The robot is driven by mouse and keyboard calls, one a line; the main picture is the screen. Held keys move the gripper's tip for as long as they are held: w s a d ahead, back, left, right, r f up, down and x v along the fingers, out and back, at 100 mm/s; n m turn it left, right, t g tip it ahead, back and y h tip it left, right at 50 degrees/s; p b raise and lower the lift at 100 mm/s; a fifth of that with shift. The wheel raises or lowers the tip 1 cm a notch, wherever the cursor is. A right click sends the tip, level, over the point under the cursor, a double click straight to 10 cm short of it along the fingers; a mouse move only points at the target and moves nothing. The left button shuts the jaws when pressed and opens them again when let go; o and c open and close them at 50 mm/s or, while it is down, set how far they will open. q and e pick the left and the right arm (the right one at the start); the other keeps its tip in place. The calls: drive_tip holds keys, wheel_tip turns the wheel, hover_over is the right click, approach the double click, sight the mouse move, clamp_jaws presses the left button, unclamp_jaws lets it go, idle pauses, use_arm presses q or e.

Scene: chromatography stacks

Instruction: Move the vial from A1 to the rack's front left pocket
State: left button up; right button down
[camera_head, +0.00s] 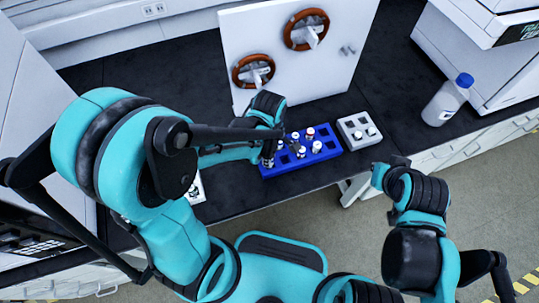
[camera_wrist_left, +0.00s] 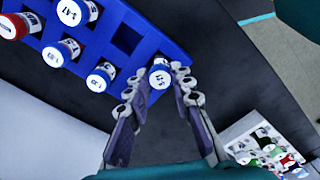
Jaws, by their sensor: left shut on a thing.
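The blue rack (camera_head: 325,158) stands on the dark bench with several capped vials in it. It also shows in the left wrist view (camera_wrist_left: 172,48). My left gripper (camera_wrist_left: 158,84) is shut on a white-capped vial (camera_wrist_left: 160,74) at the rack's near left corner. Its cap has dark lettering that I cannot read surely. Whether the vial's base is inside the corner pocket is hidden. In the head view, my left gripper (camera_head: 268,145) is partly covered by its own arm. My right gripper (camera_head: 385,170) is off the bench's front edge; its fingers are unclear.
A small grey rack (camera_head: 348,122) with white-capped vials stands right of the blue rack. A white tray of colored vials (camera_wrist_left: 237,131) lies to the left, mostly behind my arm in the head view. A blue-capped bottle (camera_head: 443,105) stands at the right. A white panel with round handles (camera_head: 295,75) rises behind.

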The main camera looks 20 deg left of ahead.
use_arm(q)
drive_tip(key=shift+f, duration=0.15)
drive_tip(key=o, duration=1.4)
drive_tip(key=shift+r+p, duration=2.9)
drive_tip(key=shift+r, duration=0.65)
drive_tip(key=s+a+r+m+t, duration=0.1)
drive_tip(key=a+r+m+t, duration=0.1)
drive_tip(key=r+m, duration=0.2)
drive_tip(key=s+a+r+m+t, duration=0.1)
drive_tip(key=a+r+m+t, duration=0.1)
drive_tip(key=r+m, duration=0.2)
drive_tip(key=s+a+r+m+t, duration=0.1)
drive_tip(key=a+r+m+t, duration=0.1)
drive_tip(key=r+m, duration=0.3)
drive_tip(key=shift+s+a+m+t, duration=0.2)
drive_tip(key=shift+m+t, duration=0.1)
drive_tip(key=shift+m, duration=0.7)
drive_tip(key=shift+s+a+m+t, duration=0.15)
drive_tip(key=shift+m+t, duration=0.15)
drive_tip(key=shift+m, duration=0.7)
